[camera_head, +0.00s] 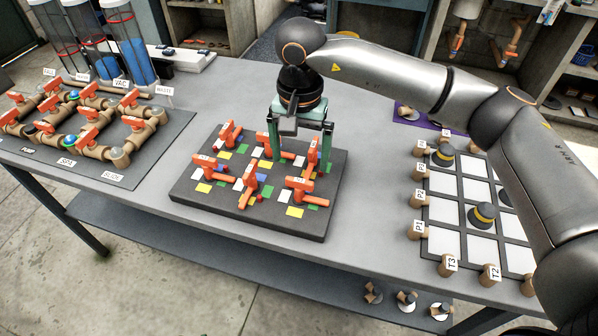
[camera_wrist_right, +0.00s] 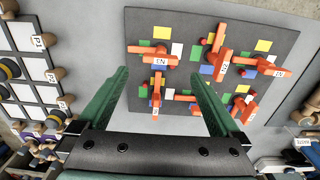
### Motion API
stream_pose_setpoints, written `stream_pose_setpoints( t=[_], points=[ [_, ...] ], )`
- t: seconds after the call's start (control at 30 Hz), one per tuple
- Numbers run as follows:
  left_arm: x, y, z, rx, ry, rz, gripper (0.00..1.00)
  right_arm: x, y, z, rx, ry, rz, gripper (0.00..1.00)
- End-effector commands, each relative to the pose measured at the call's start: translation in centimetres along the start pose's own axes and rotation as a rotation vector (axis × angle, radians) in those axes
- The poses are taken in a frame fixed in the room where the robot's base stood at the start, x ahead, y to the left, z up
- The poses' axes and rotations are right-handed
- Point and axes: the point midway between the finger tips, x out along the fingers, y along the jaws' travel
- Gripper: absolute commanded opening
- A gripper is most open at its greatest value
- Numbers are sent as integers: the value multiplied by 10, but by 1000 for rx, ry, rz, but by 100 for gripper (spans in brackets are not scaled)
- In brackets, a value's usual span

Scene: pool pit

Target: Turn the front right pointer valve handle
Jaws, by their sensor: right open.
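The pointer valve board (camera_head: 215,212) is a dark slab with coloured squares and several orange valves, on the grey table. The front right valve handle (camera_head: 303,186) is an orange lever at the board's front right. In the right wrist view, the same handle, labelled V3 (camera_wrist_right: 155,55), lies nearly crosswise just beyond my fingertips. My right gripper (camera_head: 301,165) is open and empty, its green fingers pointing down over the board's back right, behind that handle. In the wrist view my right gripper (camera_wrist_right: 160,75) spreads wider than the handle's middle. Touching cannot be seen. My left gripper is out of view.
Another orange valve (camera_head: 309,157) stands close to the right finger at the back right. A pipe panel (camera_head: 160,150) lies to the left. A grid board (camera_head: 445,243) with pegs and round pieces lies to the right. Bare table separates them.

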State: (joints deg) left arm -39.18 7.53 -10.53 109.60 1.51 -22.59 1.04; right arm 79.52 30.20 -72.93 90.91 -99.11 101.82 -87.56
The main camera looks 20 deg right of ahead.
Motion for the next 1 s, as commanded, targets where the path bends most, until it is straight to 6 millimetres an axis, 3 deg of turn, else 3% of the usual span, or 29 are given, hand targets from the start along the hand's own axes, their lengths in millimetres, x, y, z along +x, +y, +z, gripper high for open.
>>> stream_pose_setpoints(
  t=[0.2, 0.33, 0.77, 1.0],
  points=[
    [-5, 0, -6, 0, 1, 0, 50, 42, 1, 1, 1, -4, 3, 100],
    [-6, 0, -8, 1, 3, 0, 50, 58, 0, 0, 0, -3, 0, 100],
    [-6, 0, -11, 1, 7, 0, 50, 68, 0, 0, 0, -1, -1, 100],
    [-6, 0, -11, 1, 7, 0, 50, 68, 0, 0, 0, -1, -1, 73]
  ],
)
